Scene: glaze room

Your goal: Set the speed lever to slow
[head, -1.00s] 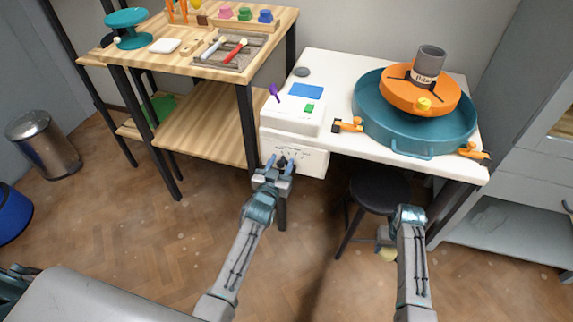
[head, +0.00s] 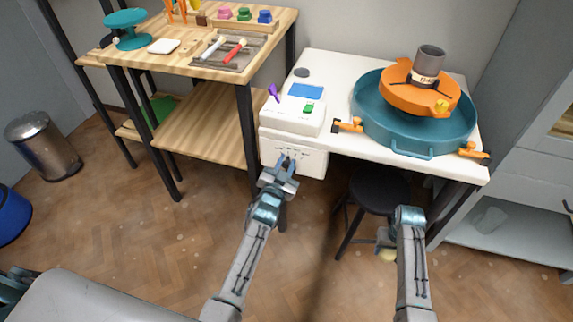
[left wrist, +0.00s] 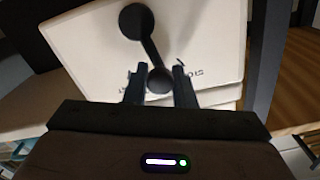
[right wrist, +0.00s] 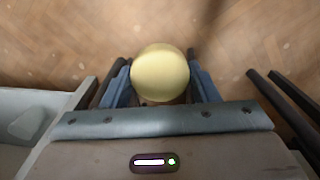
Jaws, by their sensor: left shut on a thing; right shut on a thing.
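The speed lever (left wrist: 148,47) is a black arm with a round pivot and a round knob on the white front panel (left wrist: 80,55). In the left wrist view it hangs from the pivot, leaning slightly right, with small lettering on both sides that I cannot read. My left gripper (left wrist: 160,82) is shut on the lever's knob. In the head view this gripper (head: 287,162) is at the panel under the white control box (head: 292,122) and hides most of the lever. My right gripper (right wrist: 160,88) is shut on a pale yellow ball (right wrist: 160,72), low near the stool.
The pottery wheel has a teal basin (head: 372,130) and an orange wheel head (head: 405,92) bearing a grey cylinder (head: 428,62). A dark stool (head: 372,192) stands below the white table. A wooden shelf unit (head: 200,125) is left; a grey cabinet (head: 500,185) is right.

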